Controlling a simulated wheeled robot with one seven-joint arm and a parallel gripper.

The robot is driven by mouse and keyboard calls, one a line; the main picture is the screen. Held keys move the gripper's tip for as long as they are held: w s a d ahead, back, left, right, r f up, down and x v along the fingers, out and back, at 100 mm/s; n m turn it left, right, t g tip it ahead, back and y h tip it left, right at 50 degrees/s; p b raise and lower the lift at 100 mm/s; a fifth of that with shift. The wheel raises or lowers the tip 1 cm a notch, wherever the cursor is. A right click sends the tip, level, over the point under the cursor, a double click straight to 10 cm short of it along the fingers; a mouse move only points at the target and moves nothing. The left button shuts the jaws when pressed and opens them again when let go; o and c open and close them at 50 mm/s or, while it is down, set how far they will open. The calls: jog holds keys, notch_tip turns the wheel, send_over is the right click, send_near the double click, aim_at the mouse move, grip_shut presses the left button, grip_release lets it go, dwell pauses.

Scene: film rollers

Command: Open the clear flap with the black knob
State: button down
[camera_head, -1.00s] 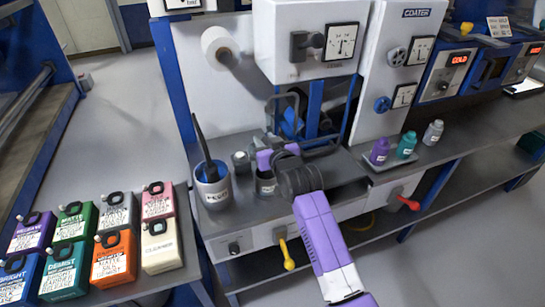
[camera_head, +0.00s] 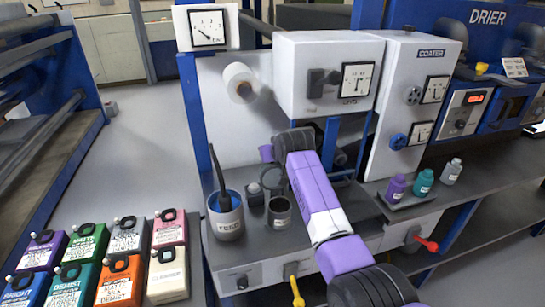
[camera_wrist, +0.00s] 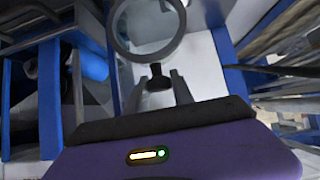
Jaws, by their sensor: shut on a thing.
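In the wrist view, the two fingertips of my gripper (camera_wrist: 159,93) stand on either side of a small black knob (camera_wrist: 157,76) and are shut on it. Just above the knob is a round grey ring (camera_wrist: 181,32) with a pale inside. The clear flap itself is hard to make out, and I cannot tell its edges or how far it stands open. In the head view, my arm reaches over the bench to the machine's lower front, and the fingers and knob are hidden there.
A blue-rimmed cup with a dark tool (camera_head: 226,222) and a dark grey cup (camera_head: 279,215) stand left of my arm. The coater cabinet (camera_head: 415,100) and small bottles (camera_head: 424,182) are at right. Yellow (camera_head: 296,290) and red (camera_head: 427,243) handles jut from the bench front.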

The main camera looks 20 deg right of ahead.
jog(key=shift+w+f, duration=0.1)
jog(key=shift+w, duration=0.25)
jog(key=c, duration=1.1)
grip_release()
jog(key=shift+f, duration=0.1)
jog(key=shift+b+v, duration=0.35)
jog(key=shift+v, duration=3.55)
